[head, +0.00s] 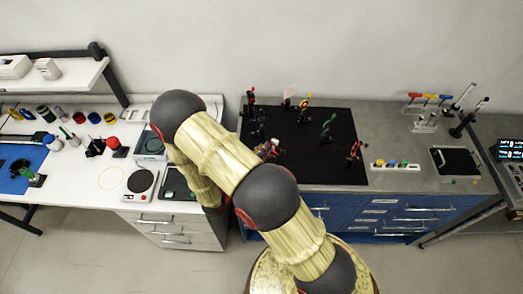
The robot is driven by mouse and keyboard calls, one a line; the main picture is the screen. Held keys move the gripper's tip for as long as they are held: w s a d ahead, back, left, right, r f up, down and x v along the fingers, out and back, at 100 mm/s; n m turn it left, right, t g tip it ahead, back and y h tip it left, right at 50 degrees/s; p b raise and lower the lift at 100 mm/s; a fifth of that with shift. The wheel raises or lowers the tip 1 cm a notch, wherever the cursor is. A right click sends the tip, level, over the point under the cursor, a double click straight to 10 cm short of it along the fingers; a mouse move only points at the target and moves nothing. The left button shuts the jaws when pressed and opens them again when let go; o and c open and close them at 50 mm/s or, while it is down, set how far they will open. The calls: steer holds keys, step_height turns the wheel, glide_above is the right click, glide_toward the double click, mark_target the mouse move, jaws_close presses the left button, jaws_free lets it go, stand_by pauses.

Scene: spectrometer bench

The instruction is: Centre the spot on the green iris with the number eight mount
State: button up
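The black optical breadboard (310,168) lies on the grey bench and carries several small mounts on posts. A green ring-shaped part (328,124), which looks like the green iris, stands upright right of the board's middle. No number is readable, so I cannot tell which mount is number eight. No light spot is discernible.
A white bench (65,180) at left holds jars, a round-topped instrument (140,181) and a blue mat (20,165). Right of the board are a white strip of coloured knobs (394,165), a black tray (455,160), coloured-handled tools (428,97) and a display (510,149).

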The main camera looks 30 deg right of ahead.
steer(key=shift+o, duration=1.3)
steer(key=v, duration=1.2)
steer(key=shift+f, duration=0.1)
